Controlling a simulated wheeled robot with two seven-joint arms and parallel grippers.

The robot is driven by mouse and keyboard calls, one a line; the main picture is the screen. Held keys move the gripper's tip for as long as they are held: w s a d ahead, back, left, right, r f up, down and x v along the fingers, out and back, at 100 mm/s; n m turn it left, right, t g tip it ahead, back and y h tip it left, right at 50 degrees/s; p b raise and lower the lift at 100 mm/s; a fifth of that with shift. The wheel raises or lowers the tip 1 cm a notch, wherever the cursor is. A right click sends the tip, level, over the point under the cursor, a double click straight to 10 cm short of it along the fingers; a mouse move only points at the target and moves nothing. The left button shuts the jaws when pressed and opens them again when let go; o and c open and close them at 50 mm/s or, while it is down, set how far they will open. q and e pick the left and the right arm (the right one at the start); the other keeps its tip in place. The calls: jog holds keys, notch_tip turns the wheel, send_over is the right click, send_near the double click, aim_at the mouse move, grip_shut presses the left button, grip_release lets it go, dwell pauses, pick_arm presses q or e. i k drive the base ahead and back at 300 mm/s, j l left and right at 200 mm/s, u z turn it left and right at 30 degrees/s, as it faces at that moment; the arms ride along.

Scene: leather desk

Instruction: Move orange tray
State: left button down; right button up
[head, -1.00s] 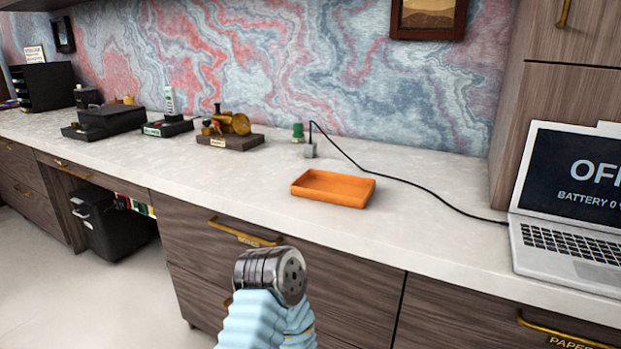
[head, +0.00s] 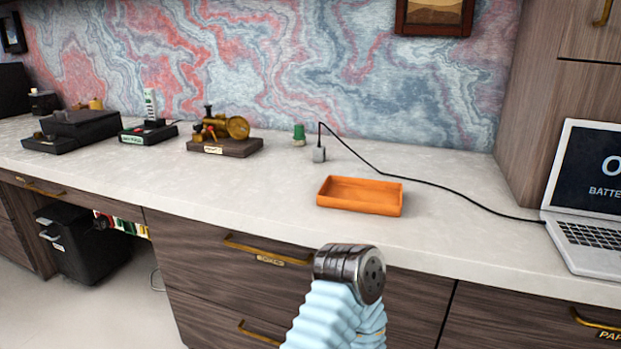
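The orange tray (head: 360,194) is a shallow, empty rectangular tray. It sits on the pale countertop (head: 270,180), near its front edge and right of the middle of the head view. One of my arms rises from the bottom of the picture, with a light blue sleeve and a dark metal joint below and in front of the tray, apart from it. No gripper fingers show, so both grippers are out of view.
A black cable from a small grey plug (head: 319,154) runs behind the tray to the laptop (head: 590,210) at right. A green object (head: 299,133) and a brass device (head: 226,134) stand farther back left. Drawers with brass handles (head: 268,252) lie below. Counter left of the tray is clear.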

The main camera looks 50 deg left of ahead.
aim_at(356, 195)
jog(key=k+j, duration=0.15)
jog(key=j, duration=0.25)
jog(key=k+j+z, duration=0.1)
jog(key=j, duration=0.35)
jog(key=k+j+z, duration=0.1)
jog(key=j, duration=0.3)
jog(key=k+j, duration=0.25)
jog(key=j, duration=0.15)
jog(key=k+j+z, duration=0.1)
jog(key=j, duration=0.25)
jog(key=k+j, duration=0.3)
jog(key=j+z, duration=0.05)
jog(key=j, duration=0.05)
